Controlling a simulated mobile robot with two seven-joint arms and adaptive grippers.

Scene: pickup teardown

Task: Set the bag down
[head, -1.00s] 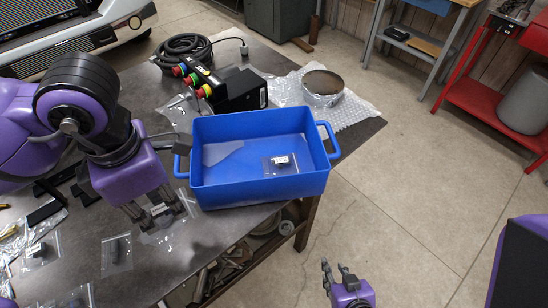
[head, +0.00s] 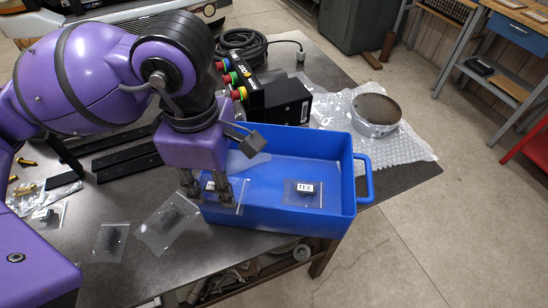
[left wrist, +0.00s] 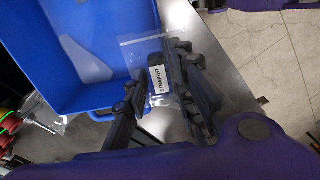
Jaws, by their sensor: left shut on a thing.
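My left gripper (head: 208,193) is shut on a small clear bag (head: 232,194) with a dark part inside. In the left wrist view the bag (left wrist: 152,58) hangs between the fingers (left wrist: 158,98), and its white label appears to read "STRAIGHT". The bag overlaps the near left part of the blue bin (head: 262,235) in the head view and the bin's edge in the left wrist view (left wrist: 100,104). I cannot tell its height over the rim. Another bag (head: 304,203) with a white label lies inside the bin, towards the right. My right gripper is out of view.
Two more small bags (head: 110,240) (head: 170,222) lie on the dark table (head: 165,275) left of the bin. The bin's middle is clear.

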